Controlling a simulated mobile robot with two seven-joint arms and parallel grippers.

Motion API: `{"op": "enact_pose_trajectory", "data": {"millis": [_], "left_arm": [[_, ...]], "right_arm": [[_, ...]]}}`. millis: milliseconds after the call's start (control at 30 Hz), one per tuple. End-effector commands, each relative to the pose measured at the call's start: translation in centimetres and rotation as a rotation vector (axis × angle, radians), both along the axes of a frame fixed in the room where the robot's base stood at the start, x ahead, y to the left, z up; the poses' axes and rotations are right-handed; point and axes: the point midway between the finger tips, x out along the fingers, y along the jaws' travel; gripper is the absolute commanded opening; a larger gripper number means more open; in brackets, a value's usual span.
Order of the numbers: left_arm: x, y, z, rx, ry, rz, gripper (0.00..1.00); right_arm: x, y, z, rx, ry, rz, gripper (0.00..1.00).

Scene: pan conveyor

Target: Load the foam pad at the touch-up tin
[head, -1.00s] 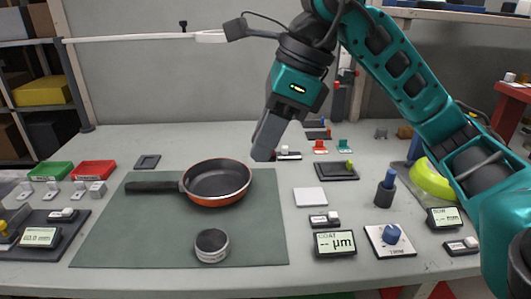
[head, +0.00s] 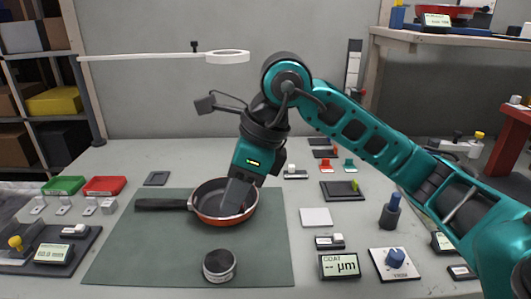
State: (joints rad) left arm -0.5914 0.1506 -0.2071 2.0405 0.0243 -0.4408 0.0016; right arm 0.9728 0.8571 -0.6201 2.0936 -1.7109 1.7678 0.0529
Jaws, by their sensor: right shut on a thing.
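The touch-up tin appears to be the small round tin (head: 219,266) with a dark top and silver rim, near the front of the green mat. My right gripper (head: 232,203) points down over the orange-rimmed black pan (head: 206,189), left and behind my forearm. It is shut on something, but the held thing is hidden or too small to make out. I cannot tell whether it is the foam pad or whether it touches the pan. The tin stands in front of the gripper, apart from it. My left gripper is not in view.
The green mat (head: 150,255) is clear around the tin. To its right are a white square (head: 316,217), a gauge display (head: 339,265), a blue knob box (head: 395,263) and a dark holder with a blue-topped piece (head: 390,212). Red (head: 104,185) and green (head: 64,185) trays stand at left.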

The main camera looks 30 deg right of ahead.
Motion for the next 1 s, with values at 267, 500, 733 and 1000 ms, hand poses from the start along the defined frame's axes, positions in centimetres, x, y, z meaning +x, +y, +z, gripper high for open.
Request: {"op": "enact_pose_trajectory", "data": {"millis": [267,500,733,1000], "left_arm": [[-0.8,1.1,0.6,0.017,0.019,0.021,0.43],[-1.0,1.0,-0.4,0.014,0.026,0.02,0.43],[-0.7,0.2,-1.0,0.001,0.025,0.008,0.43],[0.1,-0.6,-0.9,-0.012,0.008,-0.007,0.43]], "right_arm": [[1.0,3.7,-4.3,-0.002,-0.008,0.011,0.01],[1.1,3.9,-5.8,-0.002,-0.011,0.011,0.01],[1.0,3.9,-8.2,-0.002,-0.01,0.011,0.01],[1.0,3.9,-10.4,-0.002,-0.011,0.011,0.01]]}}
